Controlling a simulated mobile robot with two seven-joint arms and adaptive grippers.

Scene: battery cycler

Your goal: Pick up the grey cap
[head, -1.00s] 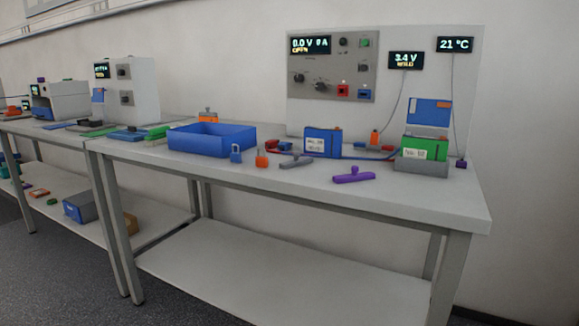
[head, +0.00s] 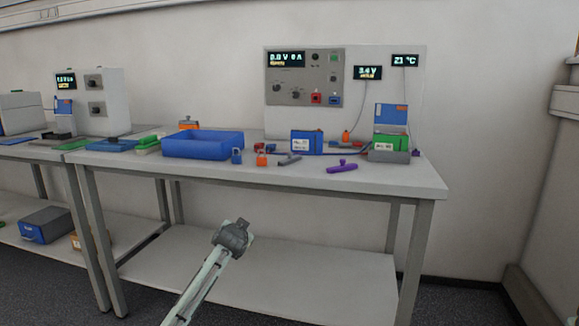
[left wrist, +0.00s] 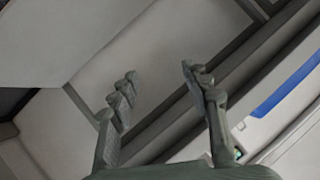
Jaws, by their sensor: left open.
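The grey cap (head: 290,160), a small bar with a knob on top, lies on the workbench top (head: 405,180) near its front edge. It is just left of a similar purple piece (head: 342,166). My left gripper (head: 233,235) is in front of the bench and lower than its top in the picture, well apart from the cap. In the left wrist view the left gripper (left wrist: 158,78) has its two fingers spread with nothing between them. The cap cannot be made out in the left wrist view. My right gripper does not show.
A blue open bin (head: 203,147), a blue padlock (head: 237,156) and an orange one (head: 262,159) stand left of the cap. A blue battery box (head: 306,142) stands behind it, and a green one (head: 390,143) sits in a holder at right. The right front benchtop is clear.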

